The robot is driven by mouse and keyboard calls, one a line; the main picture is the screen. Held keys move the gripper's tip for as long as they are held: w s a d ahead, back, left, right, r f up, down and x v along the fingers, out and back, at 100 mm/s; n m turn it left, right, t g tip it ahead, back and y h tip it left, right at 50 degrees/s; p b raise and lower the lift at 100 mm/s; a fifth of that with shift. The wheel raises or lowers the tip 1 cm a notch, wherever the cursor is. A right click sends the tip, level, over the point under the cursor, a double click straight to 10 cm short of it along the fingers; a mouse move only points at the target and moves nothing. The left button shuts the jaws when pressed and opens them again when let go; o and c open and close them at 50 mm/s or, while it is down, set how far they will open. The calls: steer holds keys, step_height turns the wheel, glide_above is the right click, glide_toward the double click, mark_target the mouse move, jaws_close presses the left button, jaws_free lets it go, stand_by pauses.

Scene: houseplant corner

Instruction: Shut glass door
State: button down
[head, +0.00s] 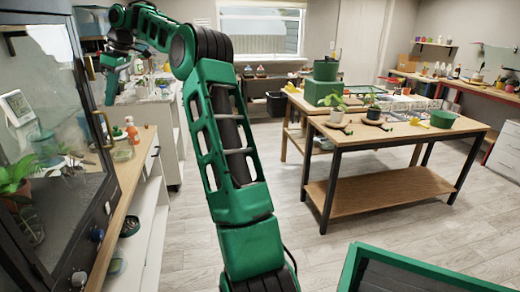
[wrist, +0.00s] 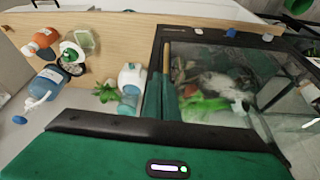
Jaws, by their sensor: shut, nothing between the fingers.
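The glass door (head: 62,55) belongs to a dark-framed glass cabinet at the left of the head view. A curved handle (head: 103,130) shows on its dark right-hand edge. Whether the door stands ajar is unclear. My gripper (head: 109,98) is beyond the cabinet's far edge in the head view, pointing down, and looks apart from the handle. In the wrist view my gripper (wrist: 160,76) is shut and empty, with its green fingers beside the cabinet's dark frame (wrist: 157,48). Leafy plants (wrist: 208,104) show through the glass.
The cabinet stands on a wooden counter (head: 130,180) with an orange spray bottle (head: 132,130). Several bottles stand on it in the wrist view, including a blue one (wrist: 46,82). A plant table (head: 400,138) stands right, with bare floor (head: 275,170) before it.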

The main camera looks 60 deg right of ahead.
steer(key=shift+d, duration=0.15)
steer(key=s+d+r, duration=0.5)
steer(key=r, duration=0.4)
steer(key=shift+s, duration=0.3)
steer(key=shift+a+r, duration=0.1)
steer(key=shift+a, duration=0.05)
